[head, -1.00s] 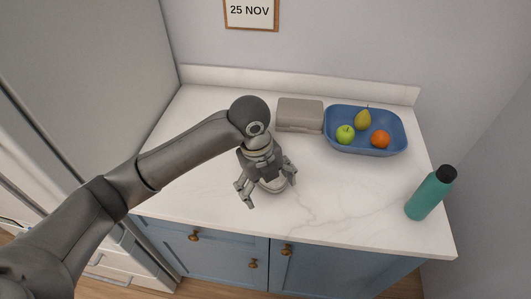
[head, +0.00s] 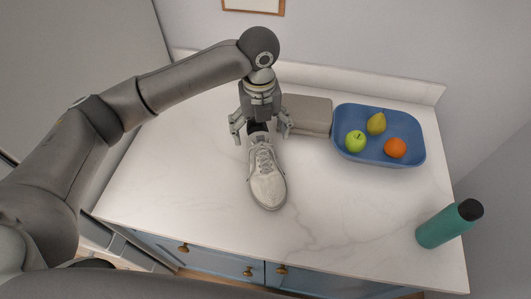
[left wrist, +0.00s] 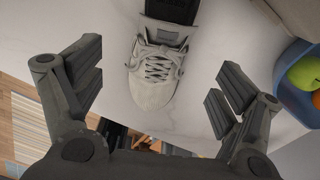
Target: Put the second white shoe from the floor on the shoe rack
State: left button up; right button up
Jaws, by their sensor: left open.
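A white shoe (head: 267,183) with laces lies sole down on the white countertop, toe toward the front edge. My left gripper (head: 260,130) is open at its heel end, one finger to each side and apart from it. In the left wrist view, the shoe (left wrist: 155,75) shows between the spread fingers of the left gripper (left wrist: 158,88), toe downward in the picture. The gripper partly hides the heel in the head view. My right gripper is not in view. I cannot make out a shoe rack in these frames.
A grey-beige box (head: 307,114) stands right behind the gripper. A blue tray (head: 378,160) with a pear, a green apple and an orange is to its right. A teal bottle (head: 443,228) stands near the right front. The counter's left and middle front are clear.

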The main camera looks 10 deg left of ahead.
aim_at(263, 155)
pick_arm(q)
jog(key=f, duration=0.1)
jog(key=s+f, duration=0.1)
jog(key=f, duration=0.1)
jog(key=shift+f+p, duration=0.3)
jog(key=shift+p, duration=0.1)
jog(key=f, duration=0.1)
jog(key=f+p, duration=0.1)
jog(key=f, duration=0.1)
jog(key=f+p, duration=0.1)
jog(key=f, duration=0.1)
jog(key=shift+d, duration=0.35)
jog(key=shift+c, duration=0.5)
jog(key=c, duration=1.2)
jog(key=shift+c, duration=0.4)
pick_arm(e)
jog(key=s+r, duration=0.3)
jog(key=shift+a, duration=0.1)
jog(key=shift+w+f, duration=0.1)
